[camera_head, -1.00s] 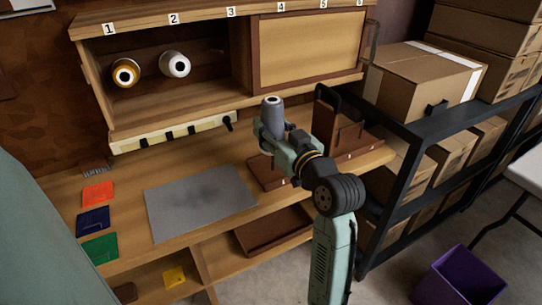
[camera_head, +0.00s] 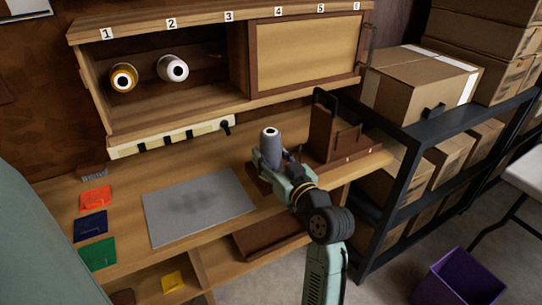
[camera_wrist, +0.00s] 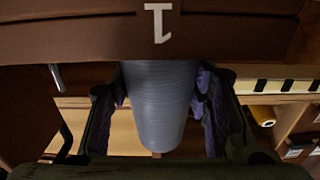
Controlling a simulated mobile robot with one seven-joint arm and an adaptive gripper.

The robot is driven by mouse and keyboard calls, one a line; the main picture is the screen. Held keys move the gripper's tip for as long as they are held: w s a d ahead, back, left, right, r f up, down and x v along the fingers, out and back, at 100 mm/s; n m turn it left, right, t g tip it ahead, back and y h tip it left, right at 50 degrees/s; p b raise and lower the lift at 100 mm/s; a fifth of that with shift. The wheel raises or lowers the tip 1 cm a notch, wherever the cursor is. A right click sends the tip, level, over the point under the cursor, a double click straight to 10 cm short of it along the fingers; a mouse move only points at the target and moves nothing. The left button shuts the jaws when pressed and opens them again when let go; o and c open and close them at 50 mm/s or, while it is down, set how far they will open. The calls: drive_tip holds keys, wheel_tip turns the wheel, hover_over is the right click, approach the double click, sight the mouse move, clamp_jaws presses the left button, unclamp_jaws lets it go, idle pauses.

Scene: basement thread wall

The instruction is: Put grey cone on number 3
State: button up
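The grey cone (camera_head: 270,142) stands upright between the fingers of my gripper (camera_head: 272,163), over the right part of the workbench. In the wrist view the grey cone (camera_wrist: 160,105) fills the space between both fingers of my gripper (camera_wrist: 160,110), which press on its sides. The number 3 label (camera_head: 229,16) is on the top board of the wall cabinet, above the right end of its open compartment. The place under the 3 shows no cone. An orange-and-white cone (camera_head: 123,78) is under number 1, and a white cone (camera_head: 173,69) is under number 2.
A closed panel (camera_head: 306,50) covers the cabinet's right half. A brown wooden stand (camera_head: 327,132) is close to the right of my gripper. A grey mat (camera_head: 198,205) lies on the workbench. Black shelving (camera_head: 430,130) with cardboard boxes stands at the right.

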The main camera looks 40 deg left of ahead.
drive_tip(key=o, duration=0.4)
drive_tip(key=shift+c, duration=0.2)
drive_tip(key=shift+r, duration=0.2)
drive_tip(key=shift+d+f, duration=0.1)
drive_tip(key=shift+d, duration=0.15)
drive_tip(key=b+v, duration=0.2)
drive_tip(key=v, duration=0.9)
drive_tip(key=shift+s+d, duration=0.2)
